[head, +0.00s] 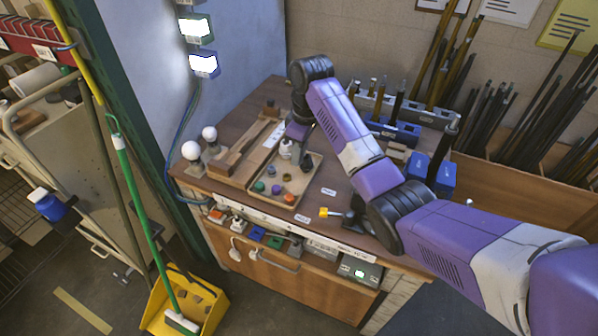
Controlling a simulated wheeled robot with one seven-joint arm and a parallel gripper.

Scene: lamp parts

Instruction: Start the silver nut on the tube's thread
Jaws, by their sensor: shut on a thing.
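My gripper (291,144) is at the end of my purple arm, low over the back part of a tan tray (262,200). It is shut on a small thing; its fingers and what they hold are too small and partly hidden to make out. A pale shape shows just under it. I cannot pick out the silver nut for sure. A long wooden fixture (236,165) lies left of the tray. I cannot clearly see the tube or its thread.
The tray holds several small coloured caps (276,190) and a dark part (306,163). Two white bulbs (191,150) stand at the bench's left. Blue blocks (418,165) and racks with dark rods stand at the right. A yellow-headed item (325,212) lies near the front edge.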

